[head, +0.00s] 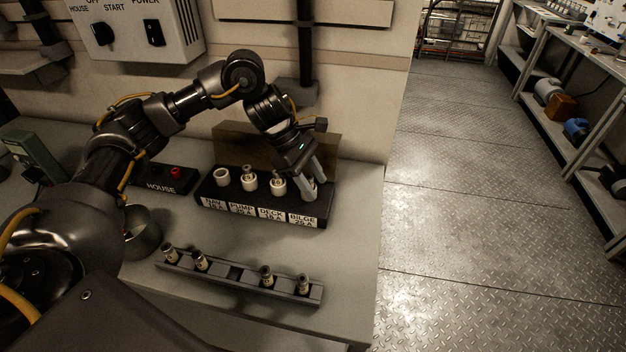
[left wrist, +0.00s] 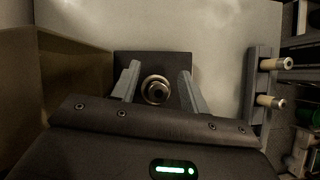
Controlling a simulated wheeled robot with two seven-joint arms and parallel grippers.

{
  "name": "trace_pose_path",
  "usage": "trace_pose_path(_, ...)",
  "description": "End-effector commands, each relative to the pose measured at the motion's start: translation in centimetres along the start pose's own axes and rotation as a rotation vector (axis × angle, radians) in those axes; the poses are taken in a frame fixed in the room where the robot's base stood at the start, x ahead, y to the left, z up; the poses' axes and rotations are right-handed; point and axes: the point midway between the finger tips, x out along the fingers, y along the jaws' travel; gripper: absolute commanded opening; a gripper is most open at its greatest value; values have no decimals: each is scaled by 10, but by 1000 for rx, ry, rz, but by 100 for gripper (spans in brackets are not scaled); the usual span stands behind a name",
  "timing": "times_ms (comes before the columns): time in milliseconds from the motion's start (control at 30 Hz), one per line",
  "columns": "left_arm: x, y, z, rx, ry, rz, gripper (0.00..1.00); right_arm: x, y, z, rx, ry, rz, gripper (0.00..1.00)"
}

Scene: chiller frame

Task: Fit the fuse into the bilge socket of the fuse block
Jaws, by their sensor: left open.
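The black fuse block (head: 262,206) stands on the bench with labels NAV, PUMP, DECK and BILGE along its front. The bilge socket (head: 309,196) is the rightmost one and is partly hidden by my left gripper (head: 312,186). That gripper is open, pointing down over the bilge socket, one finger on each side. In the left wrist view a round metal-capped fuse (left wrist: 157,88) stands upright in the socket between the fingers, with gaps on both sides. How deep it sits cannot be told. My right gripper is not in view.
A fuse rack (head: 236,287) in front holds several fuses, with an empty place in its middle. The NAV socket (head: 221,177) looks empty; PUMP and DECK hold fuses. A brown panel (head: 235,141) rises behind the block. A HOUSE switch box (head: 160,181) lies left.

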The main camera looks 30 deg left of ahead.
Motion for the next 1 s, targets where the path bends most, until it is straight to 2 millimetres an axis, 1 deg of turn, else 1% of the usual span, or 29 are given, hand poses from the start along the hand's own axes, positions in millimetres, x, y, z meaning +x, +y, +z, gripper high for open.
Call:
trace_pose_path(67, -9, 1, 0, 1, 0, 4, 44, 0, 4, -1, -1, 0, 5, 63)
trace_pose_path(300, -60, 1, 0, -1, 1, 7, 44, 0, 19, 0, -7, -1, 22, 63)
trace_pose_path(400, -79, 1, 0, 0, 1, 5, 44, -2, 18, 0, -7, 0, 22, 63)
trace_pose_path(500, -94, 1, 0, 0, 1, 4, 44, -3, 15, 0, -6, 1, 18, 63)
trace_pose_path(600, -103, 1, 0, -1, 0, 2, 44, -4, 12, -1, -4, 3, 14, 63)
trace_pose_path(700, -107, 0, 0, -1, 0, 1, 44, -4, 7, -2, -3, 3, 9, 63)
trace_pose_path(1000, -108, 0, -1, -1, 0, 0, 44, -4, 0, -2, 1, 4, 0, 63)
